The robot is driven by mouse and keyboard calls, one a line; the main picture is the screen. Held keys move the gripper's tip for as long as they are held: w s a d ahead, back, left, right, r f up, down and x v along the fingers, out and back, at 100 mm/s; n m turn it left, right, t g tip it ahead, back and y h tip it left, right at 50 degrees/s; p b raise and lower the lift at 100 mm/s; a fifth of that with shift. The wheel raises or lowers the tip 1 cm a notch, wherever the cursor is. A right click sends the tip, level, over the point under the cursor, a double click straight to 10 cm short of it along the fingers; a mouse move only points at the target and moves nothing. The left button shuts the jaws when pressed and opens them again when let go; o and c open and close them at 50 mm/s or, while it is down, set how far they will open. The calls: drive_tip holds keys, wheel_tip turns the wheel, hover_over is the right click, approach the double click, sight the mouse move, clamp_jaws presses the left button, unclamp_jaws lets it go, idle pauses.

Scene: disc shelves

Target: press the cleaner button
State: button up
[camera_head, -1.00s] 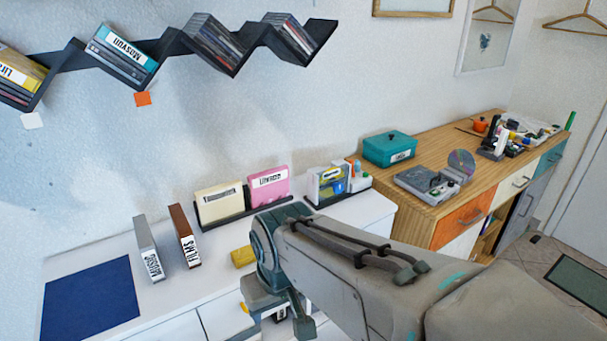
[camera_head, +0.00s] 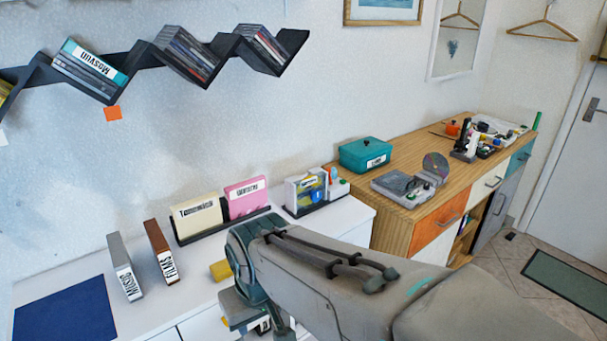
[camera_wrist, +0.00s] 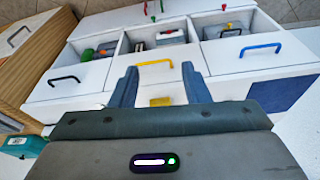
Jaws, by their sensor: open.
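A grey device (camera_head: 403,184), which may be the cleaner, lies on the wooden sideboard (camera_head: 440,192) in the head view. A shiny disc (camera_head: 436,165) stands at its right end. Its button is too small to make out. My gripper (camera_wrist: 159,72) is open and empty in the wrist view, its two fingers apart above white drawers. In the head view my gripper is low in the picture, in front of the white cabinet and well left of the device, with its tips hard to see.
A teal box (camera_head: 365,155) stands behind the device. Disc holders and a yellow block (camera_head: 220,270) are on the white cabinet top (camera_head: 195,295). In the wrist view several drawers (camera_wrist: 167,61) stand open with things inside. A zigzag shelf (camera_head: 145,55) hangs above.

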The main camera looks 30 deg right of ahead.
clamp_jaws()
idle(1.4)
